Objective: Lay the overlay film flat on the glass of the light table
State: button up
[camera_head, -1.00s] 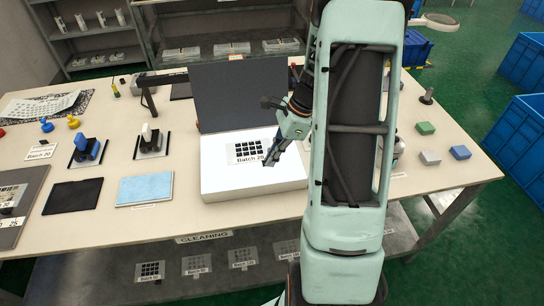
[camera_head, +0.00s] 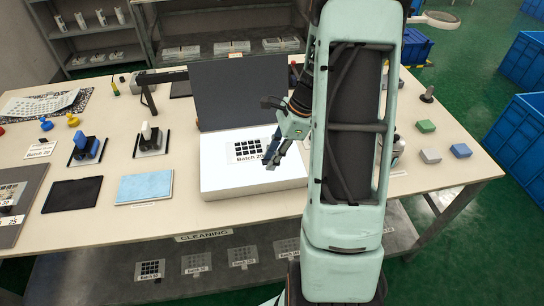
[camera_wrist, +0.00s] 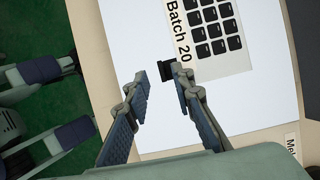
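The overlay film (camera_head: 243,147), a pale sheet with a grid of black keys and the print "Batch 20", lies on the lit white glass of the light table (camera_head: 222,180) and looks flat. It also shows in the wrist view (camera_wrist: 232,62). A small black piece (camera_wrist: 164,71) shows at the film's near edge, partly hidden by my right finger. My gripper (camera_head: 271,160) is at the film's right side in the head view. In the wrist view my gripper (camera_wrist: 157,72) has its fingertips apart, with a gap between the left finger and the black piece. Whether the right finger touches it is unclear.
The light table's dark lid (camera_head: 240,93) stands open behind the glass. A blue cloth (camera_head: 145,188) and a black pad (camera_head: 73,194) lie to the left. Two stamp-like tools stand behind them. Small green, grey and blue blocks (camera_head: 460,151) lie at the right.

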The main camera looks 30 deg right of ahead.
jog(key=v, duration=1.2)
jog(key=shift+w+a+r, duration=0.1)
